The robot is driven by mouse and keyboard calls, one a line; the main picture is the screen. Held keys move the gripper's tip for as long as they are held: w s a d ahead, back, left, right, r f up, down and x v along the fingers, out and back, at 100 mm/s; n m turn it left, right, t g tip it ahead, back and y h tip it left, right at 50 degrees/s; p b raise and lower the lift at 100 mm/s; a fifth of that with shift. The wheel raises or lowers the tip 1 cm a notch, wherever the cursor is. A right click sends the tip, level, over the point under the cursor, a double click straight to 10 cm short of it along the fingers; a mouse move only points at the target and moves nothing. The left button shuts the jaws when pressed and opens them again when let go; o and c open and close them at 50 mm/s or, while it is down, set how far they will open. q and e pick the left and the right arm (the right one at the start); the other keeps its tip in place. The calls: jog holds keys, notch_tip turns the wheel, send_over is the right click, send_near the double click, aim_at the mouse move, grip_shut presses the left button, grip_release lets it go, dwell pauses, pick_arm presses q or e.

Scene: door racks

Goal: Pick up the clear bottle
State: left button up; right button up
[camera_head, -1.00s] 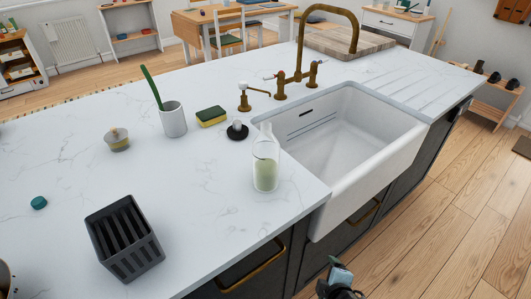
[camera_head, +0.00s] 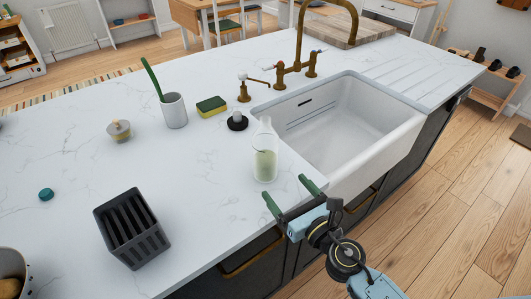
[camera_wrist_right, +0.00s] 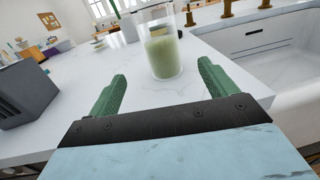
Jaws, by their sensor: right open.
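The clear bottle (camera_head: 265,158) stands upright on the white marble counter, beside the sink's near left corner. It holds a pale green liquid. My right gripper (camera_head: 289,196) is open and empty at the counter's front edge, just in front of the bottle and apart from it. In the right wrist view the bottle (camera_wrist_right: 161,50) shows beyond and between the two green fingers of the gripper (camera_wrist_right: 160,88), with its top cut off. My left gripper is not in view.
The white sink (camera_head: 350,125) lies right of the bottle. A black round stopper (camera_head: 237,123), a sponge (camera_head: 211,106) and a white cup (camera_head: 174,110) stand behind it. A dark slotted holder (camera_head: 131,229) is at the front left. The counter (camera_head: 205,180) between holder and bottle is clear.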

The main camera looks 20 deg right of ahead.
aim_at(270, 170)
jog(key=p+x, duration=0.1)
jog(key=x, duration=0.6)
jog(key=shift+w+a, duration=0.15)
jog(key=shift+w, duration=0.2)
jog(key=shift+d+b+x, duration=0.1)
jog(key=shift+b+x, duration=0.1)
jog(key=shift+x, duration=1.15)
jog(key=shift+d+b+x, duration=0.15)
jog(key=shift+b+x, duration=0.05)
jog(key=shift+x, duration=1.2)
jog(key=shift+f, duration=0.15)
jog(key=c, duration=1.2)
